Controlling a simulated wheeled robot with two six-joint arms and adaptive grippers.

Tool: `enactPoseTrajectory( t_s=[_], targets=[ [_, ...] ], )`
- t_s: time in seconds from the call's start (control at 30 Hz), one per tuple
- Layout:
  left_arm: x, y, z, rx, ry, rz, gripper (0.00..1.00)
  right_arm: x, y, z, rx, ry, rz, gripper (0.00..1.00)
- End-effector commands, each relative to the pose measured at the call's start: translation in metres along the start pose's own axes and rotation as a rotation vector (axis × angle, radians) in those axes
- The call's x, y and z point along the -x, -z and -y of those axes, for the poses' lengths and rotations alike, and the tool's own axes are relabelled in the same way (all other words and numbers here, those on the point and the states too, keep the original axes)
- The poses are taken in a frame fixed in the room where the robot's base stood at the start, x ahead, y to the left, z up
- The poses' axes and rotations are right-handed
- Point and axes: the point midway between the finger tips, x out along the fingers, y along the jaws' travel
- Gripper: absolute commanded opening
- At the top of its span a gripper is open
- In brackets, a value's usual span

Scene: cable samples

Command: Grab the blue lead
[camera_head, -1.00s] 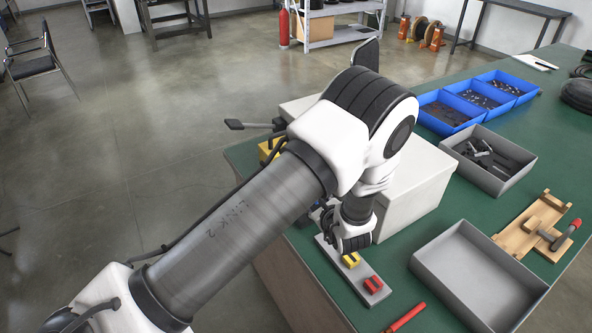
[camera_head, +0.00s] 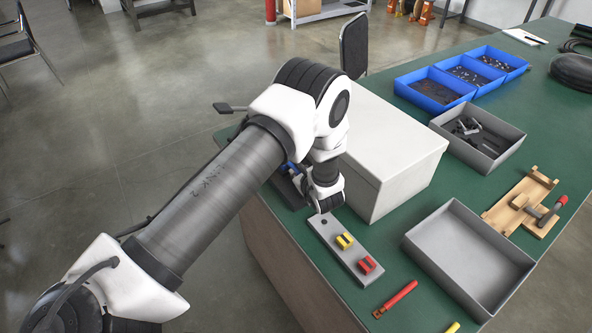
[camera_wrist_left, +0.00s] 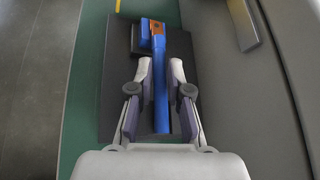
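The blue lead (camera_wrist_left: 161,82) lies lengthwise on a dark block or stand in the left wrist view, with an orange-brown part at its far end. A small blue bit (camera_head: 288,167) shows behind my arm in the head view. My left gripper (camera_wrist_left: 158,74) is open, with one finger on each side of the lead and dark gaps beside it. In the head view my left wrist covers most of the lead and the fingertips. My right gripper is in neither view.
A grey strip (camera_head: 352,270) with yellow and red clips lies close by. A large white box (camera_head: 390,150) stands right beside my left wrist. An empty grey tray (camera_head: 470,212), a red-handled tool (camera_head: 396,299) and blue bins (camera_head: 437,97) lie farther right. The table's left edge is near.

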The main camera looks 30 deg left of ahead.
Motion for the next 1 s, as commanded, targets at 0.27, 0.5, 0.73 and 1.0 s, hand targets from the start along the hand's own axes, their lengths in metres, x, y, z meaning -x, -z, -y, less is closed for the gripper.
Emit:
enactPoseTrajectory(
  t_s=[0.27,0.5,0.73,1.0],
  targets=[
    [0.0,0.001,-0.001,-0.001,-0.002,-0.002,0.0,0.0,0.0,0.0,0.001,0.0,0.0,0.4],
    [0.001,-0.001,-0.001,-0.002,-0.004,-0.004,0.0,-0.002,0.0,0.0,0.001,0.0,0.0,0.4],
    [0.012,-0.021,0.008,0.0,0.0,-0.001,0.0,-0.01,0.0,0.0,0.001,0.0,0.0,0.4],
    [0.044,-0.031,-0.031,-0.004,-0.004,-0.003,0.0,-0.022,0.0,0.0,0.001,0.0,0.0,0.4]
  ],
)
